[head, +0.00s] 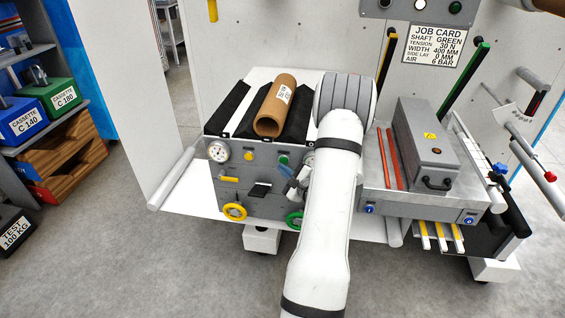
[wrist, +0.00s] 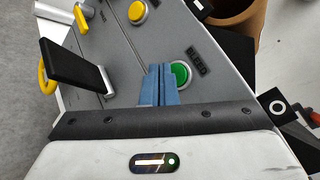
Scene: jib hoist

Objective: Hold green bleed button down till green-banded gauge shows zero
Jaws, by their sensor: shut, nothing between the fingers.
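A yellow button (head: 249,156) and a white-faced gauge (head: 219,151) sit left on the same panel. A black flap or handle (wrist: 75,62) sticks out left in the wrist view. Yellow (head: 235,211) and green (head: 294,219) handwheels are below. A cardboard core (head: 275,105) lies above the panel.

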